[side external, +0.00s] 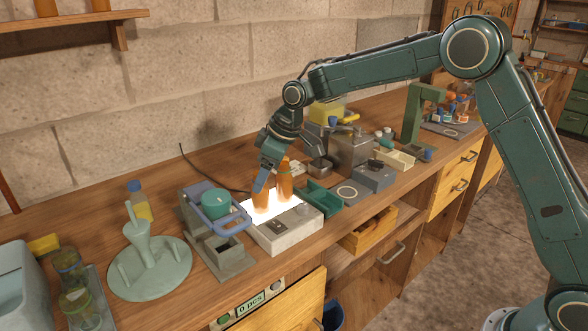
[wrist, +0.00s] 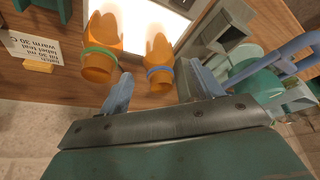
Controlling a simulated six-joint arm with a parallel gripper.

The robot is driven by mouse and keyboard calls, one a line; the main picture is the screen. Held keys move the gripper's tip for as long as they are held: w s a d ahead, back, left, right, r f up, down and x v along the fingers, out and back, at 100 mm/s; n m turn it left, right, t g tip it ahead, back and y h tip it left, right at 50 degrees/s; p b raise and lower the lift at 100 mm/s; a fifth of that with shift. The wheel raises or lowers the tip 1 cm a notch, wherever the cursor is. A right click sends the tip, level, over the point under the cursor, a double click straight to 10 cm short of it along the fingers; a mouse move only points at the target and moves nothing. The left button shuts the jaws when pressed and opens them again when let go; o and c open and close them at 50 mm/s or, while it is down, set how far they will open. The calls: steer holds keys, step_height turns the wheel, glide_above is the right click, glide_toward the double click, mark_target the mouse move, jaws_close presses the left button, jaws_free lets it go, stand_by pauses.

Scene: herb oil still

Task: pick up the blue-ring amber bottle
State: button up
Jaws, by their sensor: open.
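The blue-ring amber bottle (wrist: 160,66) stands on a bright lit plate (wrist: 166,12) and lies between my two fingers in the wrist view, with visible gaps to them. A green-ring amber bottle (wrist: 101,48) stands just left of it, outside my left finger. In the side view my gripper (side external: 267,178) is open and low over the left bottle (side external: 260,201), partly covering it. The other bottle (side external: 284,181) stands close on its right. No ring colour is clear in the side view. Contact cannot be told.
A blue-handled device with a teal pot (side external: 215,204) stands close left of the lit box (side external: 284,238). A green tray (side external: 321,199) is close on its right. A printed card (wrist: 35,48) stands near the green-ring bottle. A pale stand (side external: 148,262) is further left.

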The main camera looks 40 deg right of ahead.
steer(key=shift+x, duration=2.25)
steer(key=c, duration=1.1)
steer(key=shift+c, duration=0.2)
steer(key=shift+r, duration=0.3)
step_height(320, 180, up, 19)
steer(key=shift+r, duration=0.2)
stand_by(0.6)
